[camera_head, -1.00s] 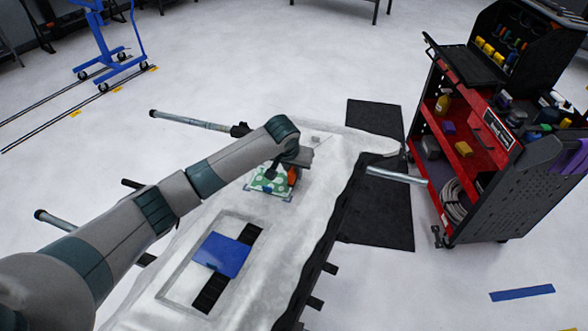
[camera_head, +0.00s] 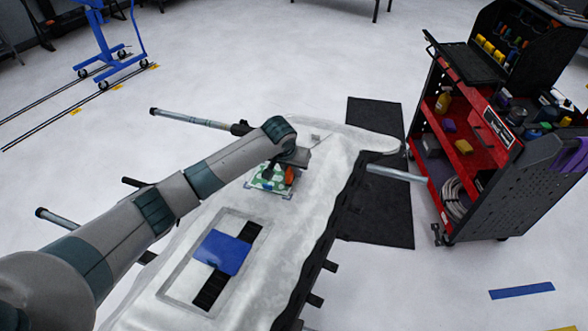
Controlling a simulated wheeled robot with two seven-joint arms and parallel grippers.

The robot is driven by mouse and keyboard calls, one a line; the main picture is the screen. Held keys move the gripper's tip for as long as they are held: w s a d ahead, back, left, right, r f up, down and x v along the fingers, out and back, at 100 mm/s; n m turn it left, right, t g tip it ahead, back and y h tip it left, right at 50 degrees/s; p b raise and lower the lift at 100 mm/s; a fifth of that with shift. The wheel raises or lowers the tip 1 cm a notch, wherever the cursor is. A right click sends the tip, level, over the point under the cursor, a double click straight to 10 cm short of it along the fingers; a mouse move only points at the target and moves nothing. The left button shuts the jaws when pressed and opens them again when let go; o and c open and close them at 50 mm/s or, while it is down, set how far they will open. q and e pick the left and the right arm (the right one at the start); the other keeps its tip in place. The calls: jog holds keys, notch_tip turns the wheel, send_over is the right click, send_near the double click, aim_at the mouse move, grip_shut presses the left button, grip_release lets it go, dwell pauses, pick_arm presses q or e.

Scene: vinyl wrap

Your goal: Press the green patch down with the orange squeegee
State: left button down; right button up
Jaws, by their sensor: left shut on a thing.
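The green patch (camera_head: 264,181), green with pale spots, lies on the white panel (camera_head: 318,190), toward its far half. My left gripper (camera_head: 277,172) is over the right part of the patch, pointing down. It is shut on the orange squeegee (camera_head: 290,176), of which a small orange part shows beside the fingers. The squeegee is at the patch; I cannot tell whether its edge touches the patch. The gripper and wrist hide the patch's far right part. My right gripper is not in view.
A blue sheet (camera_head: 222,252) lies over a framed dark slot on the near part of the panel. A red and black tool cart (camera_head: 470,150) stands at the right, and a dark mat (camera_head: 385,205) lies on the floor between. Pale floor is free around.

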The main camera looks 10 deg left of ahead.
pick_arm(q)
jog(key=shift+a, duration=0.75)
jog(key=shift+a+p, duration=0.1)
jog(key=shift+p, duration=0.2)
jog(key=shift+a, duration=0.4)
jog(key=shift+a+f+p, duration=0.1)
jog(key=shift+a+p, duration=0.25)
jog(key=shift+a, duration=0.25)
jog(key=shift+w, duration=0.1)
jog(key=shift+w+a+p, duration=0.1)
jog(key=shift+a+p, duration=0.25)
jog(key=shift+a, duration=0.7)
jog(key=shift+a, duration=0.1)
